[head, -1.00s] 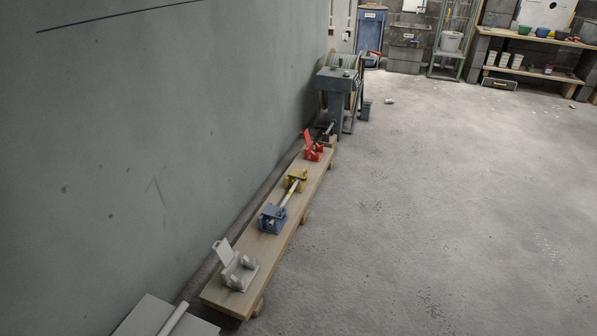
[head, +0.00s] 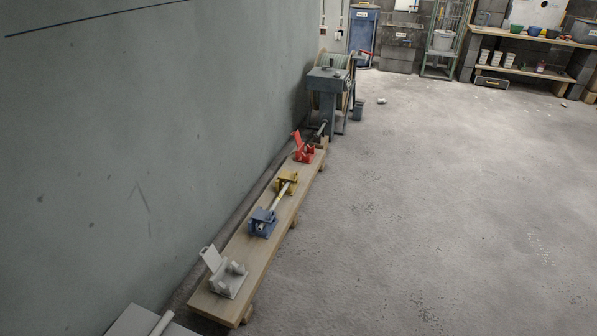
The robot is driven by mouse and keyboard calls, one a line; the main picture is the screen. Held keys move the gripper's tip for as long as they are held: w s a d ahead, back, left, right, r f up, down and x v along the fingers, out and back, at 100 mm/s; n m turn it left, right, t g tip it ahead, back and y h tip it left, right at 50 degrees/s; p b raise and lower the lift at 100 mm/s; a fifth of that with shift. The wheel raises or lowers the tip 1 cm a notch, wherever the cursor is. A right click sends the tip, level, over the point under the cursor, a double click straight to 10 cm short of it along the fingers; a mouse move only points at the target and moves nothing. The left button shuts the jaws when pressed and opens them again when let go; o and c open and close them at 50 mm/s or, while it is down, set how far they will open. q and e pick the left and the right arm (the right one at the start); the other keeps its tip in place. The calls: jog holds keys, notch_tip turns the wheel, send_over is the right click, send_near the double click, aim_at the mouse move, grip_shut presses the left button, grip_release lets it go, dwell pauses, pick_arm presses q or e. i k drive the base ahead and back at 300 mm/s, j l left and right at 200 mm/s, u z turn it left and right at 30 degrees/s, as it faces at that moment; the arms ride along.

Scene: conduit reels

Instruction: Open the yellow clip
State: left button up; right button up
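The yellow clip (head: 286,183) stands on a long wooden plank by the wall, between the red clip (head: 304,149) and the blue clip (head: 262,223). Its top looks flat and closed. A pale rod (head: 280,198) runs between the yellow and blue clips. The blue clip also looks closed. The red clip and the grey clip (head: 228,276) have their flaps raised. The grey clip is nearest to me. Neither of my grippers shows in the head view.
The wooden plank (head: 252,258) lies low along the grey wall. A reel stand (head: 332,90) is beyond its far end. A grey board with a pale tube (head: 162,323) is at the bottom left. Shelves (head: 525,72) stand far right. The concrete floor (head: 430,200) right of the plank is clear.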

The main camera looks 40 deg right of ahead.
aim_at(285, 174)
jog(key=i+l+u, duration=0.25)
jog(key=l+u, duration=0.15)
jog(key=l, duration=1.15)
jog(key=l+u, duration=0.4)
jog(key=l, duration=1.2)
jog(key=i, duration=0.1)
